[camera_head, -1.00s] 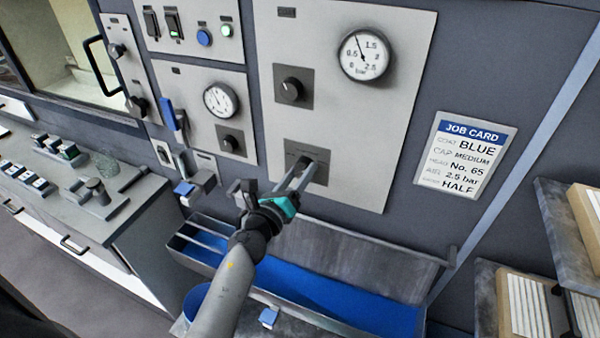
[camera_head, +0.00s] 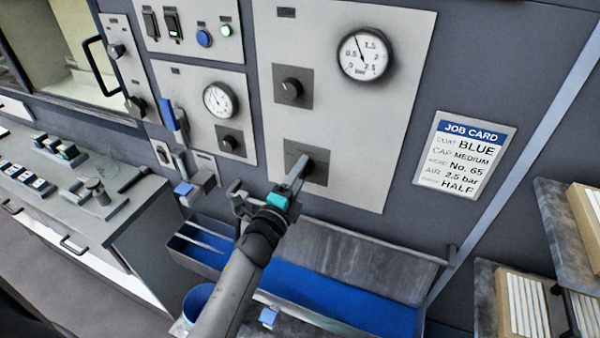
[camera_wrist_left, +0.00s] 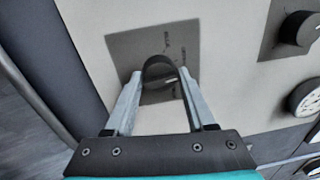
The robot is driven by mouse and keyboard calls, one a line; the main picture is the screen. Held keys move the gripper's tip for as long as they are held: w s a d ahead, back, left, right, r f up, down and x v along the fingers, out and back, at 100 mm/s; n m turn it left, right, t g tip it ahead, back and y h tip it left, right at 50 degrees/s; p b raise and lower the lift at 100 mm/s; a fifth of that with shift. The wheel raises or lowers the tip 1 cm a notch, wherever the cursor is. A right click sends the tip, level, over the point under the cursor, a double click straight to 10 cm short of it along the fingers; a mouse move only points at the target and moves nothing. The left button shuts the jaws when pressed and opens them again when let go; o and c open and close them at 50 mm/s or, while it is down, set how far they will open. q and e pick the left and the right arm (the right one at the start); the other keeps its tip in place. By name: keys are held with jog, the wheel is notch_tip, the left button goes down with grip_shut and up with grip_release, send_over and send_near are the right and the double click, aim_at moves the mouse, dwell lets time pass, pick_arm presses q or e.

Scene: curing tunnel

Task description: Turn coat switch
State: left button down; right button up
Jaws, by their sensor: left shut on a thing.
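The coat switch looks to be the black rotary knob (camera_wrist_left: 159,70) on a dark square plate (camera_wrist_left: 180,42), low on the large light panel (camera_head: 360,130). In the left wrist view my left gripper (camera_wrist_left: 160,84) has its two fingers on either side of the knob, shut on it. In the head view the left gripper (camera_head: 302,168) reaches up to the plate (camera_head: 318,175), and the fingers partly hide the knob. The small lettering around the knob is too blurred to read. My right gripper is not in view.
Above are another knob (camera_head: 291,89) and a pressure gauge (camera_head: 364,54). A job card (camera_head: 465,155) on the right reads coat BLUE, cap MEDIUM, No. 65, 2.5 bar, HALF. A trough with blue inside (camera_head: 340,299) lies below the panel. Shelves (camera_head: 570,225) stand at the right.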

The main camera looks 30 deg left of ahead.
pick_arm(q)
jog(key=n+p, duration=0.1)
jog(key=n, duration=0.5)
jog(key=n+y+p, duration=0.1)
jog(key=n+p, duration=0.1)
jog(key=n, duration=0.4)
jog(key=shift+d+f+n+g, duration=0.1)
jog(key=shift+f+n+g, duration=0.05)
jog(key=shift+n+g, duration=0.2)
jog(key=c, duration=0.5)
grip_release()
jog(key=shift+o, duration=1.1)
jog(key=s+d+b, duration=0.1)
jog(key=s, duration=1.4)
jog(key=shift+d+f+b, duration=0.2)
jog(key=shift+d+b, duration=0.1)
jog(key=shift+s, duration=0.1)
